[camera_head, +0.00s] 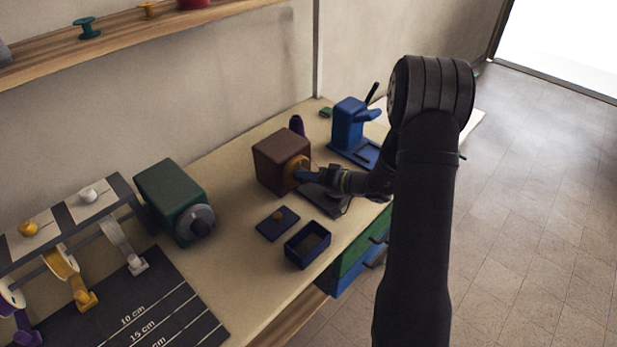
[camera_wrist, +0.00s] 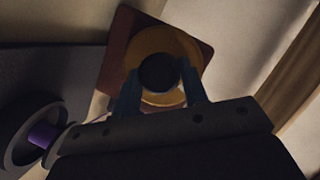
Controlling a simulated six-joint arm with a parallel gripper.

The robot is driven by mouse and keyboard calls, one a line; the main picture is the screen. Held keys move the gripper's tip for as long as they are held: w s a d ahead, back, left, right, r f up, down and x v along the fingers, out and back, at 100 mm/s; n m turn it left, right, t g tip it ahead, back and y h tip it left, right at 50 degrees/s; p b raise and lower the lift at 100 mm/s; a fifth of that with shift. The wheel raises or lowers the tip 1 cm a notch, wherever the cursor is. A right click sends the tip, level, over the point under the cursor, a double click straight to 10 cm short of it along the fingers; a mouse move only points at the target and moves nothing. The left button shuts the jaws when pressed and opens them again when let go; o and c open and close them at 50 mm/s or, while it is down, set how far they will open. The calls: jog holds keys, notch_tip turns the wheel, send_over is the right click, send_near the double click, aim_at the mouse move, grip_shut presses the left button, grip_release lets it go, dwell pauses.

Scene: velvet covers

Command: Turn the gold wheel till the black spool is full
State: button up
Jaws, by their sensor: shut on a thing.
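The gold wheel (camera_head: 295,170) sits on the front face of a brown box (camera_head: 275,157). The wrist view shows the wheel (camera_wrist: 153,40) face on, with a round dark knob (camera_wrist: 158,70) at its middle. My gripper (camera_wrist: 159,85) has its two blue fingers on either side of this knob and is shut on it. In the head view my gripper (camera_head: 308,176) reaches the wheel from the right. A black spool (camera_wrist: 20,140) with a purple winding (camera_wrist: 44,135) shows at the lower left of the wrist view. Part of the spool is cut off, and I cannot tell how full it is.
A dark base plate (camera_head: 325,203) lies below my gripper. A blue device (camera_head: 349,122) stands behind to the right. A green box with a grey dial (camera_head: 172,196) stands left. An open blue tray (camera_head: 290,252) and a flat blue piece (camera_head: 277,222) lie in front.

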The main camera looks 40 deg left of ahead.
jog(key=shift+w+f+m+g+y, duration=0.1)
jog(key=shift+m+g+y, duration=0.4)
jog(key=shift+m, duration=0.8)
jog(key=o, duration=1)
jog(key=shift+c, duration=0.2)
jog(key=v, duration=1.7)
jog(key=shift+w, duration=0.15)
jog(key=shift+d, duration=0.15)
